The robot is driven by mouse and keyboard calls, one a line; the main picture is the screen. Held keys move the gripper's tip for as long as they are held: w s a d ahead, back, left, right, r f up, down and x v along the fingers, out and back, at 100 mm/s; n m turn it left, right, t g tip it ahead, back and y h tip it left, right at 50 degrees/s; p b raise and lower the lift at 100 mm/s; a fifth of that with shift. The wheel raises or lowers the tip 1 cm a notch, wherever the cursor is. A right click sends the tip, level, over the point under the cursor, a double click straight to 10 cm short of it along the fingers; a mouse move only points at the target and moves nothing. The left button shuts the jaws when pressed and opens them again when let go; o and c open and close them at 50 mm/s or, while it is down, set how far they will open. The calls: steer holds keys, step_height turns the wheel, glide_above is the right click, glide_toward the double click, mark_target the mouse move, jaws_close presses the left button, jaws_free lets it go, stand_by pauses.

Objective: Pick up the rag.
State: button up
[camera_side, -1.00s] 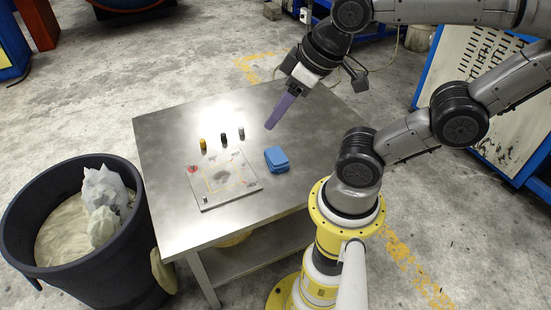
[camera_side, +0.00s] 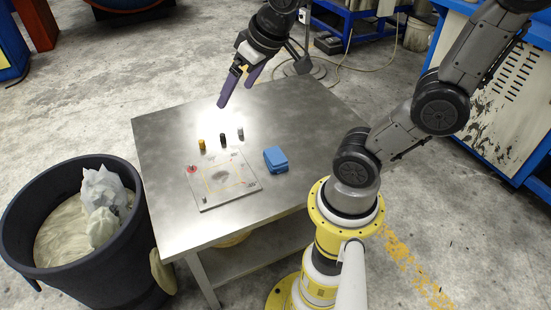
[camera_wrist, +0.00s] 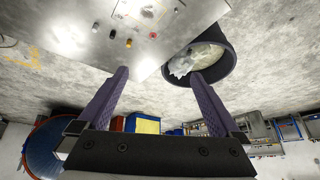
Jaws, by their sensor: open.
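The rag (camera_side: 276,159) looks like a small blue folded bundle. It lies on the metal table (camera_side: 290,110), just right of a square plate, in the side view. It does not show in the wrist view. My gripper (camera_side: 236,94) is above the far part of the table, up and left of the rag and well apart from it. Its two purple fingers are spread with nothing between them, which the wrist view also shows (camera_wrist: 160,76).
A square plate (camera_side: 221,182) with markings lies on the table. A yellow (camera_side: 202,144), a black (camera_side: 223,140) and a grey (camera_side: 241,133) cylinder stand behind it. A dark bin (camera_side: 115,255) with crumpled pale material stands left. The table's right side is clear.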

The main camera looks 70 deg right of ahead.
steer(key=w+d+f+m+g, duration=0.2)
steer(key=w+d+f+m, duration=0.1)
steer(key=w+d+f, duration=0.3)
steer(key=m+g, duration=0.4)
glide_above(276, 155)
steer(key=shift+y, duration=0.4)
step_height(276, 155, down, 25)
steer(key=shift+a+f, duration=0.1)
steer(key=shift+w+f, duration=0.1)
steer(key=shift+f, duration=2)
steer(key=c, duration=1.3)
steer(key=shift+c, duration=0.2)
